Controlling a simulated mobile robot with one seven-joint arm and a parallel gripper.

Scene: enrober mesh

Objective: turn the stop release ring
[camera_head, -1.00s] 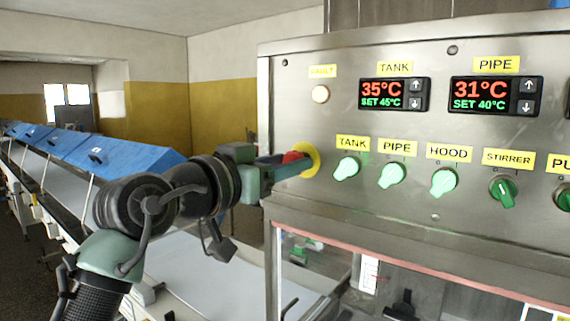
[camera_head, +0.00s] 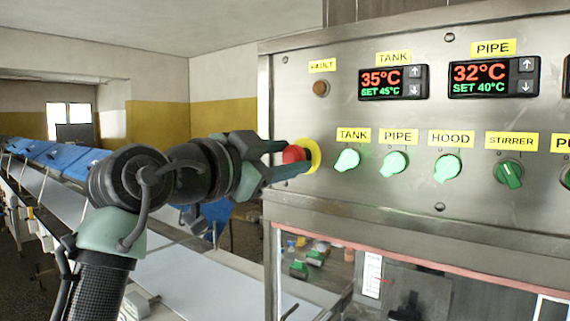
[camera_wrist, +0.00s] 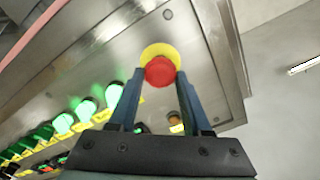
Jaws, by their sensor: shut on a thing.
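The red stop button (camera_head: 293,153) sits in front of a yellow round plate (camera_head: 315,155) at the left end of the steel control panel. My gripper (camera_head: 290,159) reaches it from the left, with its fingers on either side of the red head. In the wrist view, the red button (camera_wrist: 160,71) lies between the two blue-grey fingertips (camera_wrist: 160,76), with the yellow plate (camera_wrist: 155,50) behind it. My gripper is shut on the button. A separate release ring cannot be told apart from the red head.
Green knobs for tank (camera_head: 347,160), pipe (camera_head: 394,163) and hood (camera_head: 447,167) stand right of the button. The stirrer knob (camera_head: 508,173) is farther right. The fault lamp (camera_head: 321,88) is dark. A panel edge and a conveyor (camera_head: 180,268) lie below left.

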